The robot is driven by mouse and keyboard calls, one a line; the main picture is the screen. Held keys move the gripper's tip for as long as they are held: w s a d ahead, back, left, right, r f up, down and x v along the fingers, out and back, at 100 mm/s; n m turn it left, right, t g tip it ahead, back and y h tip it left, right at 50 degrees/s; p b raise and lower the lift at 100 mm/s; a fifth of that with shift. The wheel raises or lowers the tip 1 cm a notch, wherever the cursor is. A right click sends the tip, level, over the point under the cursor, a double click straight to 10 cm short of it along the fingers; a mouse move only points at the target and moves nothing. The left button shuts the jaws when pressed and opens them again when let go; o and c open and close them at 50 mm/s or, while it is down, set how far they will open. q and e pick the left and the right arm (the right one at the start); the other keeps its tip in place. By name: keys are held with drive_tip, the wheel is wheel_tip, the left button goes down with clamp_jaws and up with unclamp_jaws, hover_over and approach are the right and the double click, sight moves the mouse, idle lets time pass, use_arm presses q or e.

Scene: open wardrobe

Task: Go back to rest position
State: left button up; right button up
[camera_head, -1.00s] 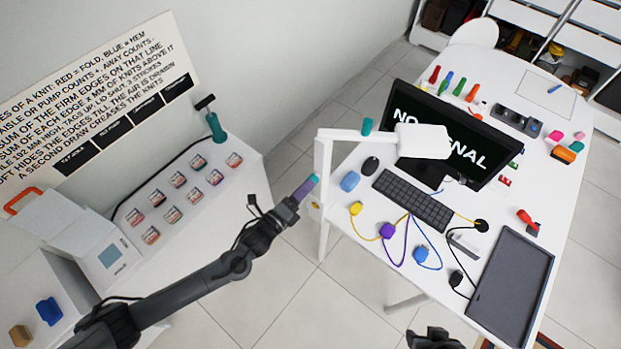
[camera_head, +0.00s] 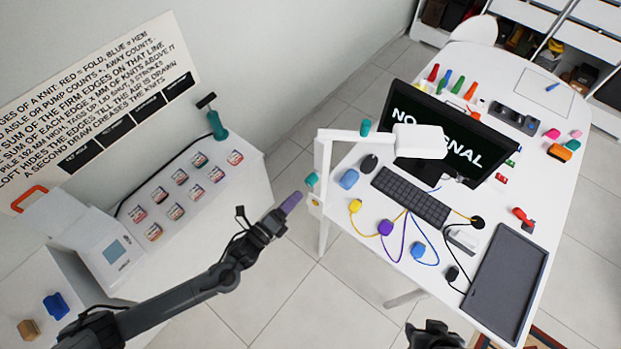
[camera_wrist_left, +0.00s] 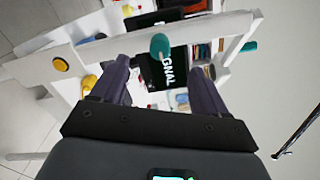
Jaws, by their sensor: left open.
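My left gripper (camera_head: 290,202) is in the air over the floor gap between the white side table and the desk. It is open and empty. In the left wrist view its two dark fingers (camera_wrist_left: 161,82) stand apart. A teal peg (camera_head: 312,179) on the white upright frame (camera_head: 325,170) is just beyond the fingertips, apart from them; it also shows past the fingers in the left wrist view (camera_wrist_left: 159,45). A dark part, seemingly my right gripper (camera_head: 433,336), shows at the bottom edge, too cut off to tell its jaws.
The white desk (camera_head: 400,285) carries a monitor (camera_head: 450,140), a keyboard (camera_head: 411,197), a dark tray (camera_head: 507,283) and coloured plugs with cables. The side table (camera_head: 255,185) holds several small packs, a green pump (camera_head: 216,124) and a white device (camera_head: 110,250). The floor between is clear.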

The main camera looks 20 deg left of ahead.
use_arm(q)
drive_tip(key=s+d+f+n+y, duration=0.1)
drive_tip(key=s+d+n+y, duration=0.2)
drive_tip(key=s, duration=0.4)
drive_tip(key=s+a+r+n+g+y, duration=0.1)
drive_tip(key=s+a+r+n+g, duration=0.2)
drive_tip(key=s+n+g, duration=0.3)
drive_tip(key=s+a+r+n+g+y, duration=0.2)
drive_tip(key=s+n+g, duration=0.5)
drive_tip(key=n, duration=0.8)
drive_tip(key=s+a+r, duration=0.1)
drive_tip(key=s+a, duration=0.1)
drive_tip(key=s, duration=0.1)
drive_tip(key=shift+s+a+n+y, duration=0.25)
drive_tip(key=shift+a+n+y, duration=0.05)
drive_tip(key=shift+n, duration=0.1)
idle(0.8)
